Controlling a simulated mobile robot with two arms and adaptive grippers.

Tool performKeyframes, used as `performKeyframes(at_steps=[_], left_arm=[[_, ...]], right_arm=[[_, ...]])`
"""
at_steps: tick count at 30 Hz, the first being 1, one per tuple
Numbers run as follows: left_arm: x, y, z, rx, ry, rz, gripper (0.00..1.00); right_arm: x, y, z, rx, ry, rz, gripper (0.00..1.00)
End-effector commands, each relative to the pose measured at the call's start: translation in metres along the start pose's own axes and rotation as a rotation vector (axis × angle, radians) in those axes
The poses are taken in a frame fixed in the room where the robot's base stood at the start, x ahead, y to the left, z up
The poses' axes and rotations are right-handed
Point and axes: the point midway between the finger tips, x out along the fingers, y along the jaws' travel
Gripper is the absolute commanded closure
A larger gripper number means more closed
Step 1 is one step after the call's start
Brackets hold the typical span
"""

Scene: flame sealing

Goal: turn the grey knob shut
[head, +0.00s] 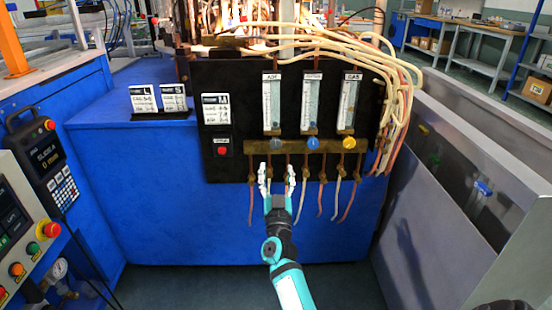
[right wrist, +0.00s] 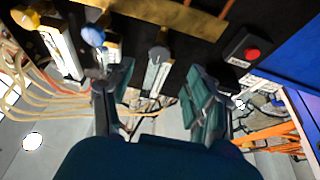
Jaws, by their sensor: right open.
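The grey knob (head: 276,143) is on the brass bar under the left flow meter (head: 272,103) of the black panel. It also shows in the right wrist view (right wrist: 163,36), at the end of its flow tube. My right gripper (head: 277,181) is open and empty, its two pale fingers pointing up just below the brass bar (head: 258,147). In the right wrist view the open fingers (right wrist: 160,92) are spread to either side of the line to the grey knob, apart from it. My left gripper is not in view.
A blue knob (head: 313,143) and a yellow knob (head: 349,143) sit to the right on the same bar. Thin hoses (head: 320,200) hang below it. A red button (head: 222,151) is on the panel's left. A grey metal cabinet (head: 440,200) stands at the right.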

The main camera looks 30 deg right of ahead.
Motion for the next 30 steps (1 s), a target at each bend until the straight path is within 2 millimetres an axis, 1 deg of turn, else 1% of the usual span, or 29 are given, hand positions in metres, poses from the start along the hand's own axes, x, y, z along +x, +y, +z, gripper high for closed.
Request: performKeyframes(at_steps=[1, 3, 7, 10, 25, 28, 29, 30], left_arm=[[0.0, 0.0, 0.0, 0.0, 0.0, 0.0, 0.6], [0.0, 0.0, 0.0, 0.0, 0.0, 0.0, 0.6], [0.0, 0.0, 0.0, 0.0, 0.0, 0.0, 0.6], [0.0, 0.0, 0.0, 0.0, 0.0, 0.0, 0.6], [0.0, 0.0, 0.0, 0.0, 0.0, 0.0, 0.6], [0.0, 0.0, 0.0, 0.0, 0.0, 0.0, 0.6], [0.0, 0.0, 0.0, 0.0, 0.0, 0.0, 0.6], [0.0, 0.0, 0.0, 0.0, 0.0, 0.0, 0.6]], right_arm=[[-0.009, 0.0, 0.0, 0.0, -0.002, 0.001, 0.44], [-0.018, 0.0, 0.0, -0.001, 0.0, 0.001, 0.44], [-0.028, 0.0, 0.0, 0.001, 0.0, 0.0, 0.44], [-0.031, 0.0, -0.001, 0.0, 0.001, 0.0, 0.44], [-0.031, -0.001, -0.001, 0.0, 0.0, -0.004, 0.44], [-0.038, -0.01, -0.002, -0.001, -0.015, -0.07, 0.44], [-0.043, -0.016, -0.002, -0.004, -0.027, -0.111, 0.44], [-0.054, -0.026, -0.003, -0.004, -0.052, -0.181, 0.44]])
